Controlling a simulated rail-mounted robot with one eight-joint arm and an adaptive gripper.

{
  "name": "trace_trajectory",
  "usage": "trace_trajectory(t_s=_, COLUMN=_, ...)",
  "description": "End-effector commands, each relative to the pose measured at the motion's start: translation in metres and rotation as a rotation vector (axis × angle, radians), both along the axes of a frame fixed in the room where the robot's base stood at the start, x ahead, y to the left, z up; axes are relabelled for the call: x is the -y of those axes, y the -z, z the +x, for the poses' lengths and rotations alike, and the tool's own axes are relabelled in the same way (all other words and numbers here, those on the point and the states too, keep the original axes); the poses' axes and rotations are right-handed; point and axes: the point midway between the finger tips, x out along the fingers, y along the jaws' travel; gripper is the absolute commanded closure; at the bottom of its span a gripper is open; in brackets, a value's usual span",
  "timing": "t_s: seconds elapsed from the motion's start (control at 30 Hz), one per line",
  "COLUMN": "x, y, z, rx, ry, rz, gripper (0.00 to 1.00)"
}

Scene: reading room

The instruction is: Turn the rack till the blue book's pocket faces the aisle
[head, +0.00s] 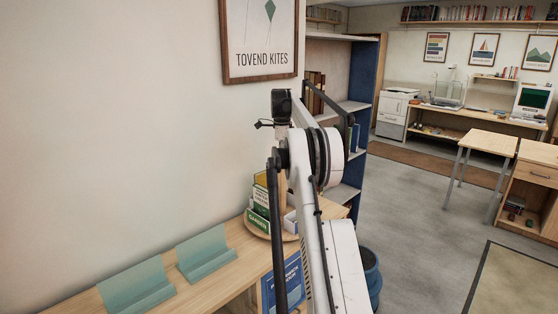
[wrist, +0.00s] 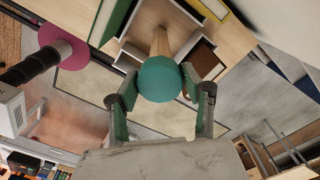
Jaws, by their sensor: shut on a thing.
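The rack (head: 283,236) stands on a round wooden base on the counter, partly hidden behind my arm in the head view. Green and yellow books show in its pockets. In the wrist view, a round teal knob (wrist: 160,78) tops the rack's wooden post (wrist: 159,42). My gripper (wrist: 160,86) is shut on this knob, one green-padded finger on each side. A green book (wrist: 112,18) and a yellow-edged book (wrist: 207,10) stand around the post, with a brown item (wrist: 206,60) in a white pocket. I cannot make out the blue book in the rack.
Two teal stands (head: 203,252) sit on the counter (head: 237,262) left of the rack. A blue sign (head: 290,280) is on the counter's front. A blue bin (head: 370,277) stands beyond my arm.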

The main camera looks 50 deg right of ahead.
Motion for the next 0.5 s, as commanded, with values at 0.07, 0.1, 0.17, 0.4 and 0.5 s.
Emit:
trace_trajectory(t_s=0.07, x=0.0003, y=-0.0006, z=0.0, rx=0.001, ry=0.002, rz=-0.001, gripper=1.0)
trace_trajectory(t_s=0.1, x=0.0003, y=-0.0005, z=0.0, rx=0.001, ry=0.002, rz=-0.001, gripper=1.0)
trace_trajectory(t_s=0.17, x=0.0003, y=-0.0005, z=0.0, rx=0.001, ry=0.002, rz=-0.001, gripper=1.0)
trace_trajectory(t_s=0.4, x=0.0001, y=-0.0003, z=0.0, rx=0.0, ry=0.002, rz=0.0, gripper=0.39)
trace_trajectory(t_s=0.5, x=0.0, y=-0.0002, z=0.0, rx=0.0, ry=0.001, rz=0.0, gripper=0.39)
